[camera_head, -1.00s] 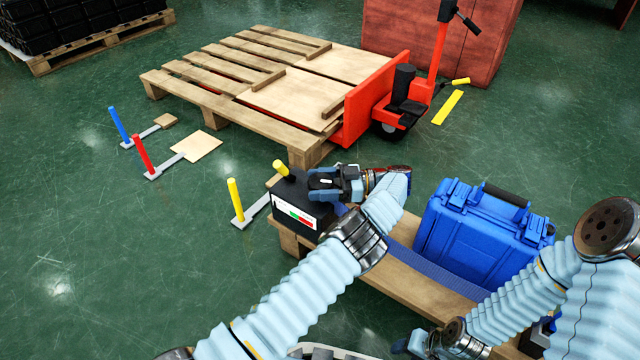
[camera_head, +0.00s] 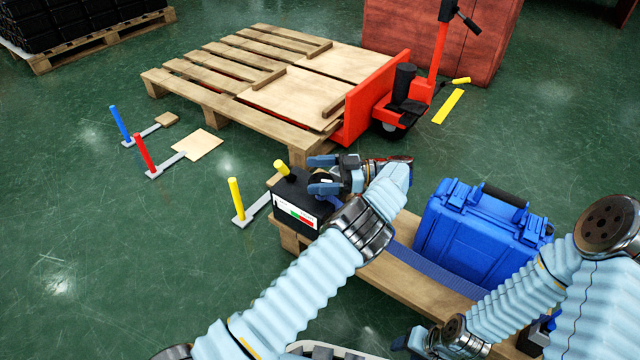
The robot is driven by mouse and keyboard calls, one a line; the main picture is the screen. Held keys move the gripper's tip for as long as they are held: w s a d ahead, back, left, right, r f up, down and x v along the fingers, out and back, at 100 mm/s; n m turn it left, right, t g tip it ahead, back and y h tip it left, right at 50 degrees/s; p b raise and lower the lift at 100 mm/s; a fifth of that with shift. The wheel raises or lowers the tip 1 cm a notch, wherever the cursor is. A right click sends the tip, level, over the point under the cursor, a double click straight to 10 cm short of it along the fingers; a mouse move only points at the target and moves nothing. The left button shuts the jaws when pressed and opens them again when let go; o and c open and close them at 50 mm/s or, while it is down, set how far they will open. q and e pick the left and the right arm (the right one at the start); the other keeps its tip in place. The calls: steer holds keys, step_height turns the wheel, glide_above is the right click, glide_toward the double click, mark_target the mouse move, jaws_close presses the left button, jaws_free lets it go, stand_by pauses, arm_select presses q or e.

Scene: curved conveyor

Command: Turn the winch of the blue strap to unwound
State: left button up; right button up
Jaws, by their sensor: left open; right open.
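The winch is a black box (camera_head: 283,205) with a white, green and red label and a yellow-tipped lever (camera_head: 283,169) on top. It sits at the left end of a wooden beam. The blue strap (camera_head: 440,276) runs from it along the beam to the lower right. My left gripper (camera_head: 316,175) is open at the winch's right side, its two blue fingers apart around a dark part; contact cannot be told. My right gripper (camera_head: 402,344) is low at the bottom edge, open, partly cut off by the frame.
Yellow (camera_head: 236,199), red (camera_head: 144,153) and blue (camera_head: 119,125) levers stand on the floor at left. Behind are a wooden pallet (camera_head: 206,106) and a red pallet jack (camera_head: 376,88).

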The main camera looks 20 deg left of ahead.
arm_select(q)
steer(key=s+d+r+p, duration=0.3)
steer(key=s+r, duration=0.6)
steer(key=s, duration=0.4)
steer(key=shift+d+r, duration=0.15)
steer(key=shift+d, duration=0.35)
